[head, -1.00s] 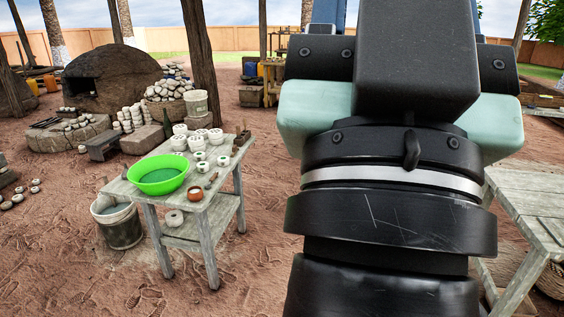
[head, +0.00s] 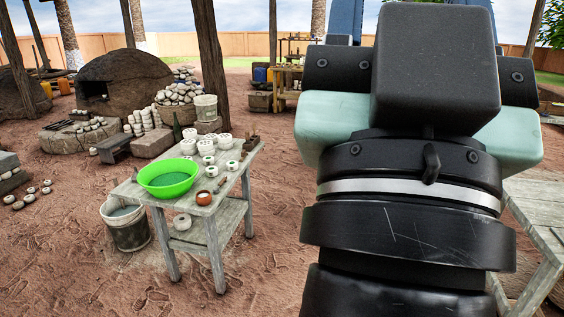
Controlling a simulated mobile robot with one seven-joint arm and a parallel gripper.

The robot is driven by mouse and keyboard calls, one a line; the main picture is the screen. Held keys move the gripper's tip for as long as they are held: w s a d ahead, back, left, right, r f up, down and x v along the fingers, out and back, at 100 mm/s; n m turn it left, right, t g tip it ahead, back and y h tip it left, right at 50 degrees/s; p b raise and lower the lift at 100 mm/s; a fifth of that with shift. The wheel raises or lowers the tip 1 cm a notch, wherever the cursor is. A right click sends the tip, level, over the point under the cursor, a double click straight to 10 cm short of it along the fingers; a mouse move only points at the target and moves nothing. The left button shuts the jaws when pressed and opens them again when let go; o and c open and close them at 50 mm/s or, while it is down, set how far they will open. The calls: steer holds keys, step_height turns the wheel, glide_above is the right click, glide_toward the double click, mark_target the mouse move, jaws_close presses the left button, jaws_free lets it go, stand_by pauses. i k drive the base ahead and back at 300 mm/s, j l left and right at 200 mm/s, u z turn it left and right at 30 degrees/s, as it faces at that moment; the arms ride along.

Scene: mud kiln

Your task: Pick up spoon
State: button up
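I cannot make out a spoon for certain. A small thin brownish item (head: 220,184) lies on the weathered wooden table (head: 135,190), between the white pots and an orange-brown cup (head: 204,198); it is too small to identify. My gripper (head: 432,95) fills the right of the head view, seen from behind, with its pale green body and black wrist parts in front. Its fingertips are hidden, so neither its opening nor anything in it shows. It looks much nearer to the camera than the table, to the right of it in the picture.
A green bowl (head: 168,178) and several white pots (head: 207,147) stand on the table. A bucket (head: 125,226) stands on the ground to its left. Another wooden table (head: 535,200) is partly hidden at the right. Bare earth lies in front. A mud kiln (head: 120,82) stands behind.

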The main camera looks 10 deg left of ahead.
mark_target(216, 192)
steer(key=u, duration=0.25)
steer(key=i+u, duration=0.3)
steer(key=i, duration=1.35)
steer(key=i+u, duration=0.1)
steer(key=i, duration=0.75)
steer(key=i+l, duration=0.1)
steer(key=i, duration=0.75)
steer(key=i+l+u, duration=0.1)
steer(key=i, duration=0.75)
